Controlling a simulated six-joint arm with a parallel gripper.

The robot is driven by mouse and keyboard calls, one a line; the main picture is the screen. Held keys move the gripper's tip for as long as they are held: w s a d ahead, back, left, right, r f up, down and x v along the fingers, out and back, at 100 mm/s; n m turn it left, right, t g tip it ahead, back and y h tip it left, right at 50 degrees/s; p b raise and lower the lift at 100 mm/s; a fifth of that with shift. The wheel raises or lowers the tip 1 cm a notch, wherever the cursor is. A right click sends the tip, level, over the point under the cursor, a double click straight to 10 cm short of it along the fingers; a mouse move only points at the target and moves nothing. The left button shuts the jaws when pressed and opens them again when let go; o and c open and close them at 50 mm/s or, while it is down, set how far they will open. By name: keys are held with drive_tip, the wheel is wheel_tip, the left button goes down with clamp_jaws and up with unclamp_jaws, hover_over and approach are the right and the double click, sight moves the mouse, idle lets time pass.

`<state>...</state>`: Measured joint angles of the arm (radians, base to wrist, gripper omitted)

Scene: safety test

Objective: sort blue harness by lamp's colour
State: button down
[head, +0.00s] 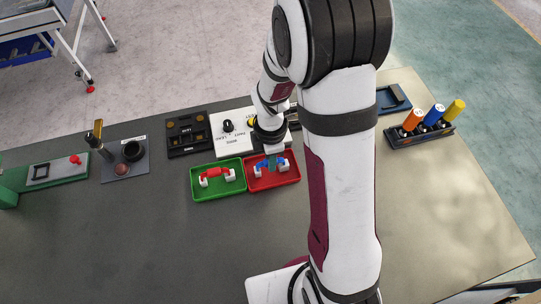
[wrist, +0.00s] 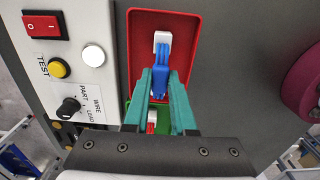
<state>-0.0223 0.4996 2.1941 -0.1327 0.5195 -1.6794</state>
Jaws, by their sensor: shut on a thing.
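The blue harness (head: 262,163) has white connector ends and is at the red tray (head: 296,181); I cannot tell if it rests on the tray floor. My gripper (head: 271,163) points down over this tray, its teal fingers shut on the harness's blue middle. In the wrist view the fingers (wrist: 160,78) close around the blue harness (wrist: 161,50), with one white end showing beyond and the other hidden. The lamp (wrist: 93,57) on the white test panel (wrist: 75,20) looks white, with no clear colour.
The green tray (head: 195,194), holding a red harness (head: 214,172), stands left of the red tray. The panel has a red switch (wrist: 46,26), yellow button (wrist: 58,68) and black knob (wrist: 68,108). A rack with coloured cylinders (head: 433,117) stands right. The front left table is clear.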

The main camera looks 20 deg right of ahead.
drive_tip(key=shift+f, duration=0.1)
drive_tip(key=c, duration=0.7)
unclamp_jaws()
drive_tip(key=shift+o, duration=0.2)
drive_tip(key=shift+r, duration=3.5)
drive_tip(key=s+a+r+m+y, duration=0.1)
drive_tip(key=s+r+m, duration=0.4)
drive_tip(key=s+m, duration=0.4)
drive_tip(key=s+a+r+m, duration=0.1)
drive_tip(key=s+r+m, duration=0.4)
drive_tip(key=s+m, duration=0.5)
drive_tip(key=m, duration=0.4)
drive_tip(key=shift+a+r+m+y, duration=0.25)
drive_tip(key=shift+a+m+y, duration=0.05)
drive_tip(key=shift+a+y, duration=0.1)
